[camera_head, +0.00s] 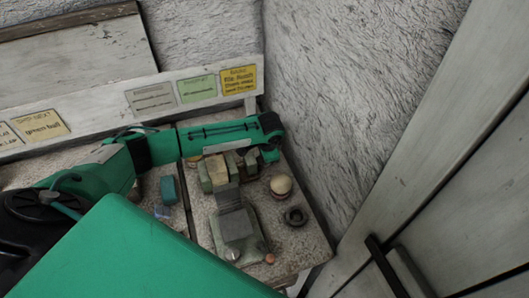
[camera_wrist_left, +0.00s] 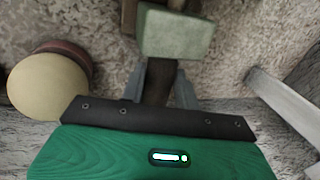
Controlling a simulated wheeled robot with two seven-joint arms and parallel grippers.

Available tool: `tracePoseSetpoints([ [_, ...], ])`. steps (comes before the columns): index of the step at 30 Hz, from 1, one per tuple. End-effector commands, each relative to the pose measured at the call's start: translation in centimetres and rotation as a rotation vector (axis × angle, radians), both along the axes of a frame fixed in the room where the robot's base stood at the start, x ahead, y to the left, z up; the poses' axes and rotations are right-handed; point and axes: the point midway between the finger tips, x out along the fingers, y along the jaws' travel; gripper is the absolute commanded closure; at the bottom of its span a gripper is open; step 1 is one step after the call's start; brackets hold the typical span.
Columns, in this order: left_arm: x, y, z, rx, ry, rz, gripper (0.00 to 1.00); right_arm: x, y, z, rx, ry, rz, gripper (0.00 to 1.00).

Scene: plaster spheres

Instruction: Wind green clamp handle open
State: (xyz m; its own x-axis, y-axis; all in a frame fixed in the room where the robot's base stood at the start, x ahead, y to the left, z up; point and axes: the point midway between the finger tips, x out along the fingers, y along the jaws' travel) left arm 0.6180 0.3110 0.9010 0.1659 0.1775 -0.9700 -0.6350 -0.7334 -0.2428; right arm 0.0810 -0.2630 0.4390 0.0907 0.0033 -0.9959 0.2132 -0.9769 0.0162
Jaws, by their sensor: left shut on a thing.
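The clamp stands on the speckled bench, its grey-green body (camera_head: 235,222) toward the front and its jaw blocks (camera_head: 206,180) behind, with a pale wooden piece (camera_head: 217,169) by them. My left arm reaches across behind the clamp, and its wrist hides part of the far side. In the left wrist view my left gripper (camera_wrist_left: 163,90) is shut on a dark upright part (camera_wrist_left: 160,80), apparently the clamp handle, just beside a pale green block (camera_wrist_left: 178,35) of the clamp. The handle's ends are hidden. My right gripper is not in view.
A cream sphere (camera_head: 281,184) on a small base stands right of the clamp, with an empty dark ring (camera_head: 296,215) in front of it. A teal block (camera_head: 168,190) lies to the left. The rough wall (camera_head: 340,110) and the label board (camera_head: 110,105) close off the back and right.

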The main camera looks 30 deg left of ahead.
Motion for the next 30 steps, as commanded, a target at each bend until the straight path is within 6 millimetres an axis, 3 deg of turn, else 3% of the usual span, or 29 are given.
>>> tracePoseSetpoints([
  [18, 0.0, 0.02, 0.02, 0.035, -0.031, 0.001, 0.92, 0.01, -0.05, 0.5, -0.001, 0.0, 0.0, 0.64],
  [19, 0.01, 0.03, 0.03, 0.035, -0.031, 0.001, 0.63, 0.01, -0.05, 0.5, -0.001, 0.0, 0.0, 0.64],
  [21, 0.0, 0.02, 0.02, 0.035, -0.03, 0.001, 0.49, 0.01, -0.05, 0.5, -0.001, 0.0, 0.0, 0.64],
  [30, -0.04, -0.04, 0.02, 0.034, -0.03, 0.0, 0.47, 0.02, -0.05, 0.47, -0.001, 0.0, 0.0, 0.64],
])
